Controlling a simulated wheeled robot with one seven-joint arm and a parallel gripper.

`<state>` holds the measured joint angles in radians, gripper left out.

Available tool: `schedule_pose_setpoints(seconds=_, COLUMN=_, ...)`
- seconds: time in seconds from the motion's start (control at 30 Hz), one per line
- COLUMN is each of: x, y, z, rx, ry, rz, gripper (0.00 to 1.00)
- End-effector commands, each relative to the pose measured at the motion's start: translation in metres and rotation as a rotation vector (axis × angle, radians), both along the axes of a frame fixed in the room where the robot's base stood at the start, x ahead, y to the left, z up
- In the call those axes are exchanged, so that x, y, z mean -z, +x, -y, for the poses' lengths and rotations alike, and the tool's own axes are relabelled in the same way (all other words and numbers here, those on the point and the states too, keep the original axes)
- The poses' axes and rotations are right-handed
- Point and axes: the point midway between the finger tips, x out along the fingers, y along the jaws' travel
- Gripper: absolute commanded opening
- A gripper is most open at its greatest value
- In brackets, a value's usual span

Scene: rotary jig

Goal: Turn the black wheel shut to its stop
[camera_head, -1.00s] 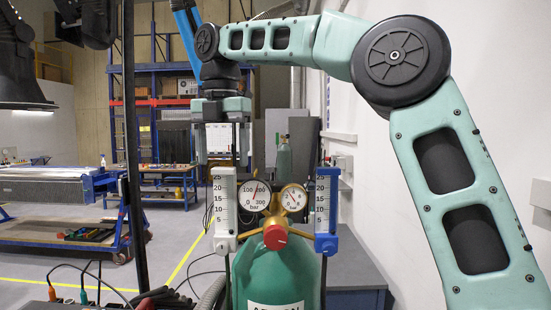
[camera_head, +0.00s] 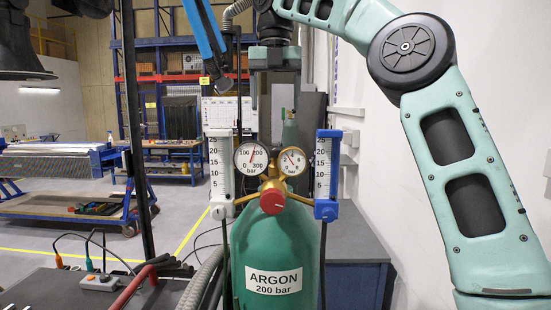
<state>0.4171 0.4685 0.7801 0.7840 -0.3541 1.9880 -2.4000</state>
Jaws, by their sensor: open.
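A green gas cylinder (camera_head: 250,245) labelled ARGON 200 bar stands upright in the middle of the head view. A brass regulator (camera_head: 272,187) with two round gauges and a red knob (camera_head: 273,202) sits at its top. I cannot make out the black wheel; the gauges and regulator may hide it. My gripper (camera_head: 275,104) hangs above the gauges, its two fingers pointing down and apart. It looks empty. I cannot tell how far behind the gauges it is.
A white-framed flow tube (camera_head: 221,172) and a blue-framed one (camera_head: 326,172) flank the gauges closely. A blue bar-like part (camera_head: 205,32) hangs left of my gripper. A grey bench (camera_head: 352,245) stands at right, by the white wall. A dark post (camera_head: 132,130) rises at left.

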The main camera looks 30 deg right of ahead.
Motion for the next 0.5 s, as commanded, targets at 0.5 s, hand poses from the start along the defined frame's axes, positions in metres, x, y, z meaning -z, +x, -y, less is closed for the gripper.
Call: schedule_pose_setpoints(seconds=0.5, x=0.086, y=-0.001, z=0.0, rx=0.002, ry=-0.002, rz=-0.002, gripper=0.73)
